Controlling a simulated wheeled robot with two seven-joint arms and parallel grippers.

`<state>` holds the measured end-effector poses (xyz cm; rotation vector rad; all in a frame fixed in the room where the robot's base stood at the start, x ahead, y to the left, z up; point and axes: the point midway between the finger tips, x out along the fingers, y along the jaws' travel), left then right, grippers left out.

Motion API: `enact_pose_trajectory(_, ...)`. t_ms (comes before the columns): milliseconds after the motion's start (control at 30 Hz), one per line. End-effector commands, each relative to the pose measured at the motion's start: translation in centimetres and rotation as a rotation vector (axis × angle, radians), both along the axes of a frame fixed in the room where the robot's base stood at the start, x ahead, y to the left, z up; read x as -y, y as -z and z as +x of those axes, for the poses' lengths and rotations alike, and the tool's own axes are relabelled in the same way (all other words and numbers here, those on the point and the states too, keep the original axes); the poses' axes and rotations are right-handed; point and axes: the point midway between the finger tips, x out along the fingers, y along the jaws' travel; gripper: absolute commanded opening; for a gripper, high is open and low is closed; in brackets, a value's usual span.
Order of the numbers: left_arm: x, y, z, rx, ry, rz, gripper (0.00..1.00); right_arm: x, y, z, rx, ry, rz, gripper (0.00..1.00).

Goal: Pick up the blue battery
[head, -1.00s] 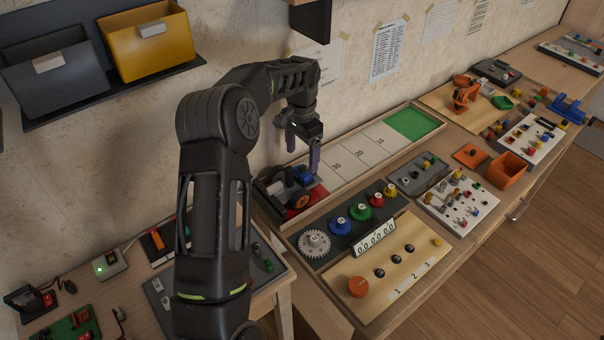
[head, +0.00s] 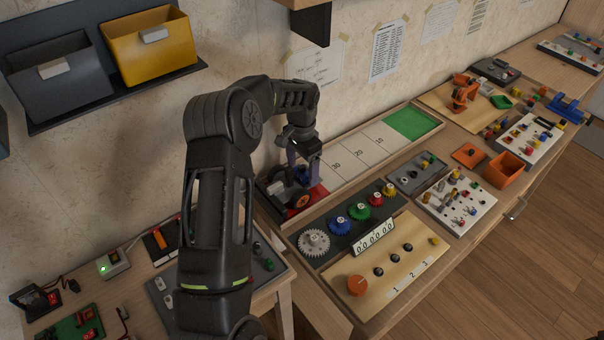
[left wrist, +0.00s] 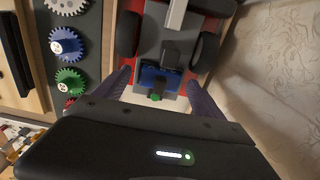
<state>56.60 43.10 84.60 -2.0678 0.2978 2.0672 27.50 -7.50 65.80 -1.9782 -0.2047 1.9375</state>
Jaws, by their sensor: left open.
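The blue battery (left wrist: 160,79) sits in the back of a small wheeled vehicle, between its wheels, in the left wrist view. In the head view the battery is largely hidden by my left gripper (head: 303,176). The vehicle (head: 278,190) has dark wheels, one with an orange hub, and stands on the red end of a track. It also shows in the left wrist view (left wrist: 177,48). My left gripper is open, its two purple fingers pointing down on either side of the battery, with a visible gap to each side. My right gripper is not in view.
The track (head: 350,165) has a raised wooden rim. A gear board (head: 340,228) lies right beside it. The wall is close behind the track. A shelf with a yellow bin (head: 150,45) and a grey bin hangs at upper left.

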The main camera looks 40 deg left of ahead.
Motion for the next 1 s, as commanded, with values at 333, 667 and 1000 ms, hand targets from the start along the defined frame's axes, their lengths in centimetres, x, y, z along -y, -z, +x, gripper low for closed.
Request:
enact_pose_trajectory(333, -0.01, -0.03, 0.0, 0.0, 0.0, 0.0, 0.65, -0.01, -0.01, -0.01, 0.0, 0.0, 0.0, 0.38)
enact_pose_trajectory(667, 0.0, -0.02, 0.0, 0.0, 0.0, 0.0, 0.38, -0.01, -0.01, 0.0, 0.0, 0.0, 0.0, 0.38)
enact_pose_trajectory(1000, 0.0, -0.02, -0.01, 0.0, 0.0, 0.0, 0.1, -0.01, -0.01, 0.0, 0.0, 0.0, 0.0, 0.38)
